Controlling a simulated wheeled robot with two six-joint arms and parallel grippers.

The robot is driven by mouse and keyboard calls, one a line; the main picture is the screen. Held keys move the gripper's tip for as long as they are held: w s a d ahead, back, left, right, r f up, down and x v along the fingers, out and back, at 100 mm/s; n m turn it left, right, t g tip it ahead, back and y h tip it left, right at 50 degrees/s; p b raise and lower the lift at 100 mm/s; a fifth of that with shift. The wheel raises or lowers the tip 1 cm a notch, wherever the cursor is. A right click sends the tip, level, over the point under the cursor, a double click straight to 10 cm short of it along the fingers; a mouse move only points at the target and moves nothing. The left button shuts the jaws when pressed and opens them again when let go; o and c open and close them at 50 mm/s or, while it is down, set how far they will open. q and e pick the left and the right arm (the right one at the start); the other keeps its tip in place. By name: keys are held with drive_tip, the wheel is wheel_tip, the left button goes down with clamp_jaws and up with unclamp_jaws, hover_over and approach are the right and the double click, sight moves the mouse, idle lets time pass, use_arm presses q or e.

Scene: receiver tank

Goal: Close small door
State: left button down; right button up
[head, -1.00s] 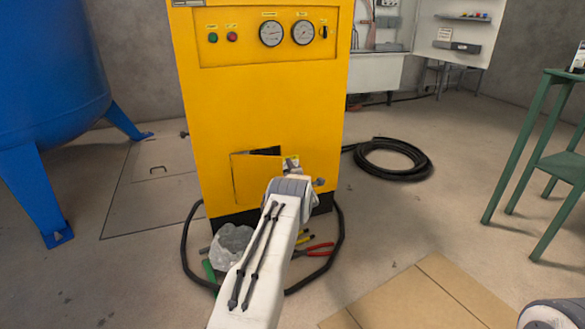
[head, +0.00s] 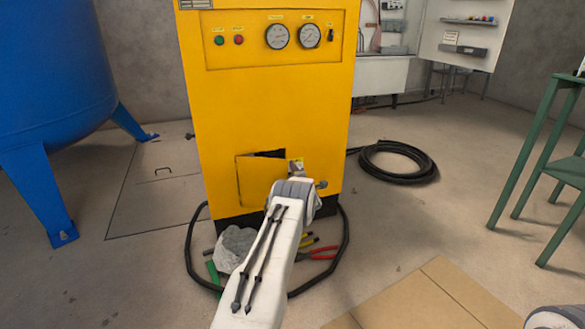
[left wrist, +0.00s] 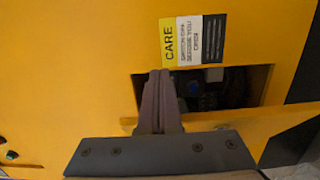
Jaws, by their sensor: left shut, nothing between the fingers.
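The small yellow door (head: 258,182) is low on the front of the yellow cabinet. It stands partly open, with a dark gap showing along its top. In the left wrist view the dark opening (left wrist: 222,90) shows pipes or fittings inside, and the yellow door panel (left wrist: 245,126) slants out below it. My left gripper (head: 297,165) is at the right side of the door, and my arm hides the door's lower right. In the left wrist view its fingers (left wrist: 160,85) are together and empty, at the edge of the opening. Contact with the door is unclear. My right gripper is out of view.
The yellow cabinet (head: 270,100) carries gauges and buttons. A hose, a crumpled bag (head: 233,247) and pliers (head: 318,253) lie at its foot. A blue tank (head: 55,80) stands left, a green stand (head: 530,150) right. A coiled black hose (head: 398,178) lies behind right.

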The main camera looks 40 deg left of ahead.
use_arm(q)
drive_tip(key=m+t+h+p, duration=0.45)
drive_tip(key=m+p, duration=0.85)
drive_tip(key=m, duration=0.9)
approach(283, 162)
drive_tip(key=shift+h, duration=0.35)
drive_tip(key=b+x, duration=0.5)
drive_tip(key=b, duration=0.2)
drive_tip(key=shift+w+a+f, duration=0.1)
drive_tip(key=shift+w+a, duration=0.1)
drive_tip(key=shift+a, duration=0.1)
drive_tip(key=shift+w+a, duration=0.3)
drive_tip(key=shift+w, duration=0.25)
